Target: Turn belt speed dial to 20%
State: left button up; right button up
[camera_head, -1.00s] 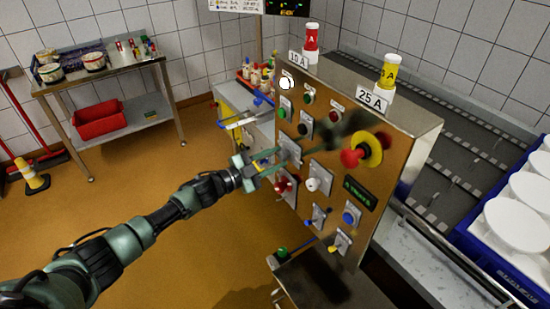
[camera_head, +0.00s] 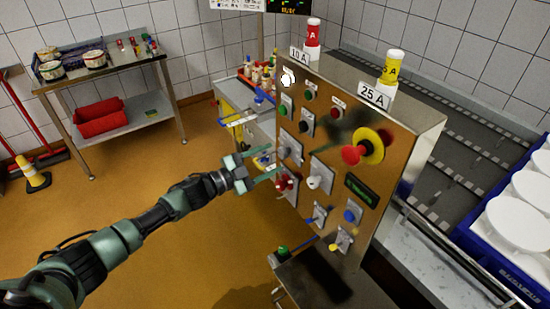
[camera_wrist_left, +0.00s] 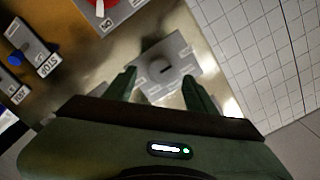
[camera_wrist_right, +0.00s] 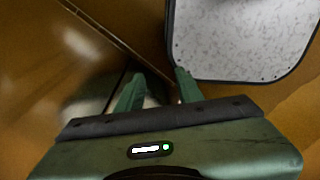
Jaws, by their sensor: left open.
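The control panel (camera_head: 335,185) stands upright in the head view, with several buttons and knobs. My left gripper (camera_head: 280,165) is open and empty, its fingers toward the panel's left side. In the left wrist view, a grey round knob (camera_wrist_left: 165,68) on a grey plate shows beyond and between the open fingertips (camera_wrist_left: 160,76), with no clear contact. It appears to be the grey knob (camera_head: 290,146) in the head view. Its label is too blurred to read, so I cannot confirm it is the belt speed dial. My right gripper (camera_wrist_right: 159,76) is open and empty, outside the head view.
A red mushroom button on a yellow disc (camera_head: 367,148) and a white knob (camera_head: 317,180) are nearby on the panel. A blue crate (camera_head: 480,250) with white moulds is at right. A steel table (camera_head: 110,75) stands at back left. The orange floor at left is open.

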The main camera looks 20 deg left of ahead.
pick_arm(q)
jog(key=b+v, duration=0.1)
jog(key=v, duration=0.4)
jog(key=shift+a, duration=0.1)
